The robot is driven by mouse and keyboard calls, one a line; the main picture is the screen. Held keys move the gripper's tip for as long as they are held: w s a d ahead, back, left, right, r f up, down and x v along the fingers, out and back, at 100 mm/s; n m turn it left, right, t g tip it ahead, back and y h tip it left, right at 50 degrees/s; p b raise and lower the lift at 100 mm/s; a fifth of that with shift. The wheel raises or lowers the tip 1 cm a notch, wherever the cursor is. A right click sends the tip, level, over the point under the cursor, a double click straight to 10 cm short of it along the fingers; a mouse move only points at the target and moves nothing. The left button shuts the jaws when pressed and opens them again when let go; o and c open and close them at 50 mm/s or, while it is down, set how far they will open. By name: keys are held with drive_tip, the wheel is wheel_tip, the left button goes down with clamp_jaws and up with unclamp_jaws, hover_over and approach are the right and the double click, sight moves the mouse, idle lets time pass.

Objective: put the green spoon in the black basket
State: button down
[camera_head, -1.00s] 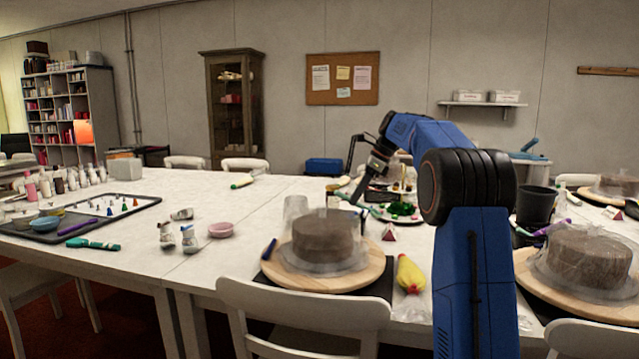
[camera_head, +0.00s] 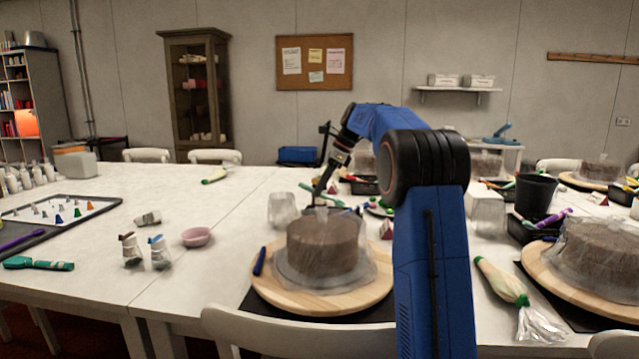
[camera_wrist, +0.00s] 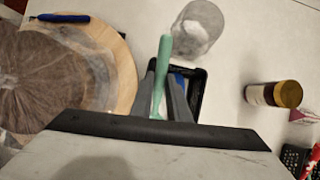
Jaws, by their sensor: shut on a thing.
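My gripper (camera_wrist: 163,96) is shut on a pale green spoon (camera_wrist: 162,68) in the wrist view; its handle sticks out past the fingers. A black basket (camera_wrist: 202,84) shows just behind the fingers, and the held spoon overlaps it in the picture. How high the spoon is above the basket I cannot tell. In the head view my gripper (camera_head: 318,196) is beyond the wrapped cake, with the green spoon (camera_head: 308,187) across it. The basket is mostly hidden there by the cake and arm.
A wrapped cake on a wooden turntable (camera_head: 265,289) stands nearest, beside a clear cup (camera_head: 283,208). A black bucket (camera_head: 535,190) and another cake (camera_head: 592,258) are at right.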

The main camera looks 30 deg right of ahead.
drive_tip(key=shift+f, duration=4.6)
drive_tip(key=c, duration=1.6)
unclamp_jaws()
drive_tip(key=v, duration=1.7)
drive_tip(key=shift+s+d+r, duration=0.1)
drive_tip(key=shift+d+r, duration=0.05)
drive_tip(key=shift+r, duration=0.05)
